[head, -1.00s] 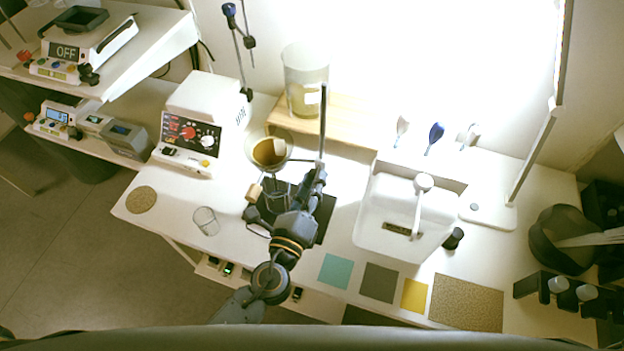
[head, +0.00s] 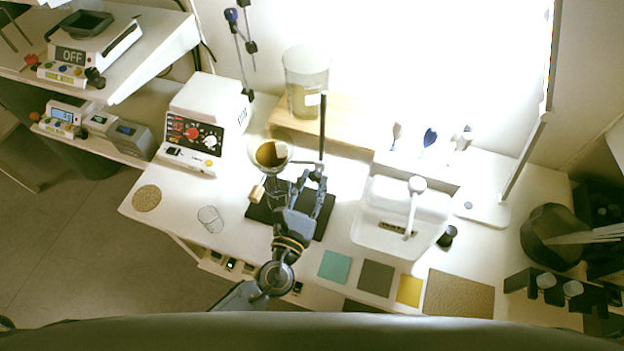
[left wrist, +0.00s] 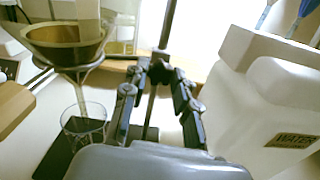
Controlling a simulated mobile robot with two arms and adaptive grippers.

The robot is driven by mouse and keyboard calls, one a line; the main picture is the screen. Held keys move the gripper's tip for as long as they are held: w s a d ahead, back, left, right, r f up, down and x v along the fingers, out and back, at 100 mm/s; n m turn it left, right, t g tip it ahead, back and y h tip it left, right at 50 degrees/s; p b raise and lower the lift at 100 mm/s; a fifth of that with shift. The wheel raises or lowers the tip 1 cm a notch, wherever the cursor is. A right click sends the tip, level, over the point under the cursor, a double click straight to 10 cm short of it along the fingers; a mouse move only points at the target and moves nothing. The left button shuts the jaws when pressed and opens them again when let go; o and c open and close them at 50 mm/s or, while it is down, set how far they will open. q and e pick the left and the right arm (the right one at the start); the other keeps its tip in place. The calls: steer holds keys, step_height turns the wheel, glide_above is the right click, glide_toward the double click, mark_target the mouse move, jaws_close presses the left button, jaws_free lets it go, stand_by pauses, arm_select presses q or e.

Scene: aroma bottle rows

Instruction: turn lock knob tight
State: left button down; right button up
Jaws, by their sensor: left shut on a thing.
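A dark upright rod (head: 322,128) stands on a black base plate (head: 328,206) near the middle of the table; the rod also shows in the left wrist view (left wrist: 167,25). A dark clamp with the lock knob (left wrist: 160,72) sits on the rod. A funnel with brown contents (head: 270,154) is held left of the rod. My left gripper (head: 304,178) comes from the front, its fingers on both sides of the knob in the left wrist view (left wrist: 160,78). It is shut on the knob, which the fingers partly hide. My right gripper is not in view.
A clear beaker (left wrist: 83,126) stands below the funnel. A white water container (head: 397,222) stands close right of the stand. A control box (head: 196,125) is at left, an empty glass (head: 210,218) at front left. A wooden shelf (head: 345,126) lies behind.

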arm_select(q)
steer(key=shift+r+m+p, duration=0.1)
steer(key=shift+m+p, duration=0.3)
steer(key=shift+m, duration=0.7)
steer(key=c, duration=1)
jaws_free()
steer(key=shift+c, duration=0.2)
steer(key=v, duration=1.2)
